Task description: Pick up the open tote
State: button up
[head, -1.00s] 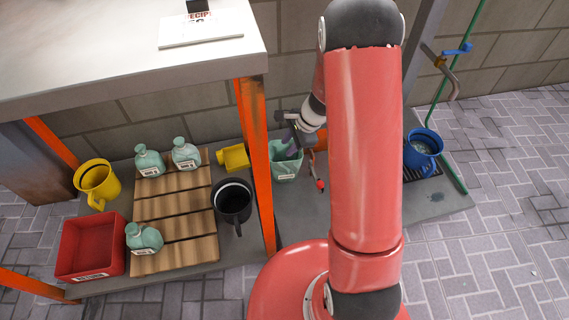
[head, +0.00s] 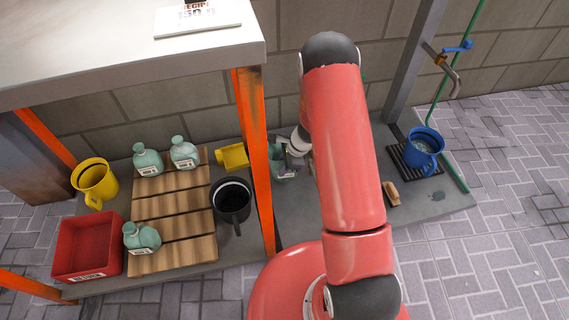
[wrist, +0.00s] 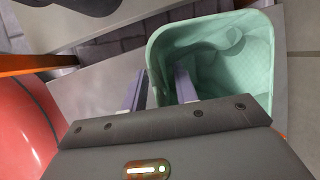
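The open tote is a mint-green, open-topped bin (wrist: 222,55). In the head view, part of it (head: 286,173) shows on the low grey shelf behind the orange post, partly covered by my gripper and arm. My gripper (wrist: 158,88) is at its rim. In the wrist view, one purple-grey finger is outside the tote's left wall and the other is inside it. The fingers stand apart with the wall between them, and a gap shows beside the wall. The tote looks empty inside; its lower outside is hidden.
An orange post (head: 256,150) stands close left of the tote. A yellow container (head: 233,156) and black mug (head: 231,200) are nearby. A wooden pallet (head: 172,222) holds teal bottles. A red bin (head: 88,247), yellow mug (head: 95,183), brush (head: 391,193) and blue mug (head: 423,150) stand farther off.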

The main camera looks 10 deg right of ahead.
jog(key=shift+f, duration=0.15)
dwell(0.5)
grip_shut()
